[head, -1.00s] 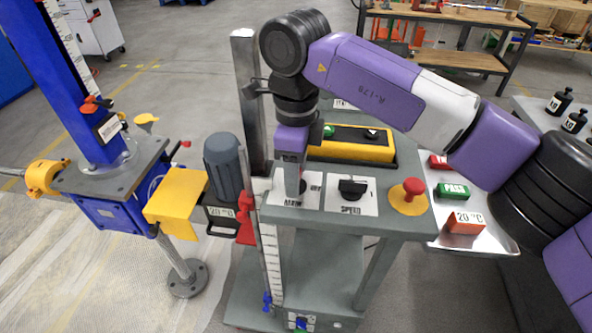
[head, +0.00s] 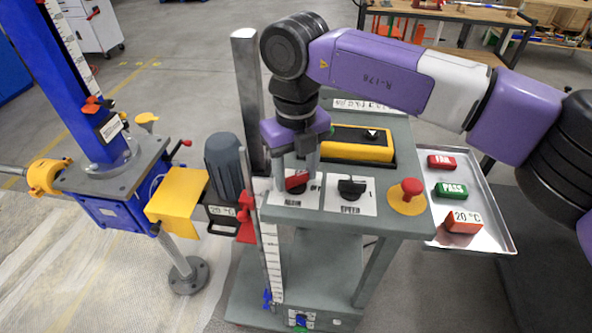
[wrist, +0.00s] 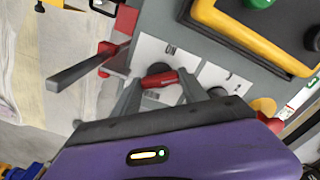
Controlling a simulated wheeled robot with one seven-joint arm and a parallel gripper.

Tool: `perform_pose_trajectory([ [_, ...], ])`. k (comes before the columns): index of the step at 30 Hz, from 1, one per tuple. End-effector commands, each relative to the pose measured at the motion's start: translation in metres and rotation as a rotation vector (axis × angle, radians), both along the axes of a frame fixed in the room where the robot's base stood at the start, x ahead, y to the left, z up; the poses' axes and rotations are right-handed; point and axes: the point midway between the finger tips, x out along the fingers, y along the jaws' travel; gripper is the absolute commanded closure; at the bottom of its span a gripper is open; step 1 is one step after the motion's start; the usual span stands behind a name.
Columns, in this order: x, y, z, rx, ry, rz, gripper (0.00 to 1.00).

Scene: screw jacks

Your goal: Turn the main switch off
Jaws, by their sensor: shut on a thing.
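The main switch (head: 297,181) is a red rotary handle on a white plate (head: 291,199) at the left of the grey bench top, with a partly visible OFF label to its right. In the wrist view the red handle (wrist: 160,79) lies crosswise on a dark base, near the ON label. My gripper (head: 296,184) points down at the plate and is shut on the handle, one finger at each end in the wrist view (wrist: 161,88). Part of the handle and plate is hidden by the fingers in the head view.
A black SPEED knob (head: 351,187) sits just right of the switch, then a red mushroom button (head: 411,187) on a yellow base. A yellow control box (head: 357,145) is behind. A metal post (head: 249,90) and a grey motor (head: 224,162) stand close left.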

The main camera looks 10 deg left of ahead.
Motion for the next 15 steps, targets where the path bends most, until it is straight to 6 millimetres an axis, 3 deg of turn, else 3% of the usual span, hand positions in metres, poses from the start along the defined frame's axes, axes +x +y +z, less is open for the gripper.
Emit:
perform_pose_trajectory([
  [15,0.0011,0.0004,0.0016,0.002,-0.003,-0.448,0.9],
])
